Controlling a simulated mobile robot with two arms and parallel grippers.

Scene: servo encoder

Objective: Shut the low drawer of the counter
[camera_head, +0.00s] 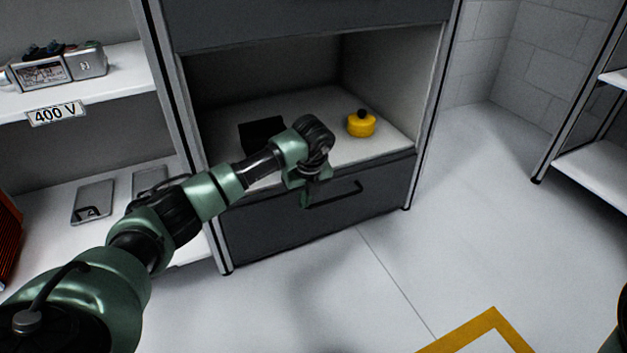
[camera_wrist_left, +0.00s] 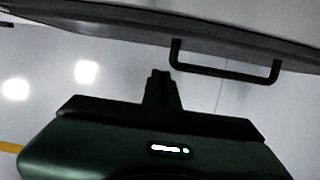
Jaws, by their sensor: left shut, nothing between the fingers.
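The low drawer (camera_head: 275,227) is the dark grey front at the bottom of the counter (camera_head: 436,85). It looks flush or nearly flush with the frame; I see no clear gap. Its black bar handle (camera_head: 345,195) is right of my left gripper (camera_head: 306,200). That gripper points down in front of the drawer, shut and empty. In the left wrist view the shut fingers (camera_wrist_left: 161,76) are just below the drawer front (camera_wrist_left: 120,22), left of the handle (camera_wrist_left: 225,70). Whether they touch the front I cannot tell. My right gripper is out of view.
Above the drawer is an open compartment holding a black box (camera_head: 262,134) and a yellow round object with a black knob (camera_head: 361,124). A shelf labelled 400 V (camera_head: 55,113) stands left, another shelf (camera_head: 590,170) right. The floor (camera_head: 380,275) in front is clear.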

